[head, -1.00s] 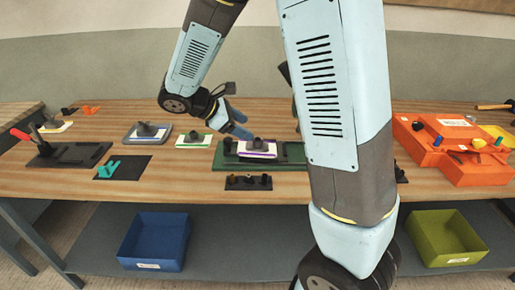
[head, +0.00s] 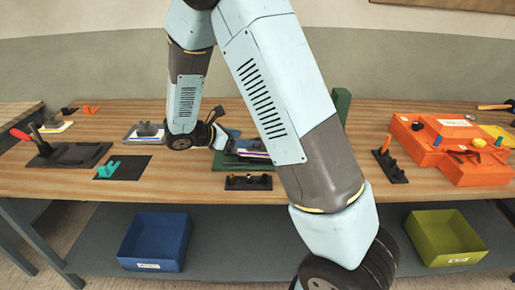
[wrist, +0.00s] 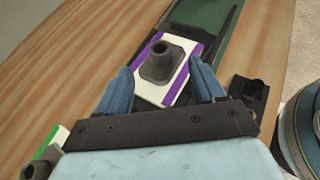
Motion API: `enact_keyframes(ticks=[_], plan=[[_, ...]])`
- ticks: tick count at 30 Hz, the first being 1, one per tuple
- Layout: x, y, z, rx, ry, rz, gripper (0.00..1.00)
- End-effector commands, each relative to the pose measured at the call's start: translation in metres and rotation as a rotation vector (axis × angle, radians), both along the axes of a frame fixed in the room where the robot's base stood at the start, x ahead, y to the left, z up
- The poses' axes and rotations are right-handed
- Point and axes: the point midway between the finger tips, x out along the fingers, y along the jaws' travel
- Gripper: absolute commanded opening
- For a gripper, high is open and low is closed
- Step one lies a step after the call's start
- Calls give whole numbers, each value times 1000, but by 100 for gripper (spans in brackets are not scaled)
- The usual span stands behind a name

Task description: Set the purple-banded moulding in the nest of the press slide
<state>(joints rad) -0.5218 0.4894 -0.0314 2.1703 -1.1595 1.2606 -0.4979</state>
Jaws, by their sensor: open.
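The purple-banded moulding (wrist: 162,72) is a white plate with purple stripes and a dark grey boss. In the wrist view it lies over the green press slide (wrist: 200,12), between my gripper's blue fingers (wrist: 160,82). The fingers are open, one on each side of the plate; I cannot tell whether they touch it. In the head view my gripper (head: 232,140) is low over the green slide (head: 230,165), and my arm hides much of the moulding (head: 255,154). Whether the plate sits flat in the nest cannot be told.
A black fixture (head: 249,182) stands in front of the slide. A green-banded moulding (wrist: 45,150) shows at lower left in the wrist view. A grey-based moulding (head: 145,133) lies to the left, orange boxes (head: 440,150) to the right. A green post (head: 342,105) rises behind my arm.

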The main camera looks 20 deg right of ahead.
Motion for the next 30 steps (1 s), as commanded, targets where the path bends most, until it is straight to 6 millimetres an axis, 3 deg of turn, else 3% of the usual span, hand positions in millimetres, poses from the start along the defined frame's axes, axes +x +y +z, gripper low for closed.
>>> enact_keyframes(ticks=[11,21,28,30], plan=[[5,-21,-11,-1,3,-1,68],[16,-56,-29,-1,3,-1,68],[16,-58,-30,1,1,0,68],[16,-58,-30,1,1,0,64]])
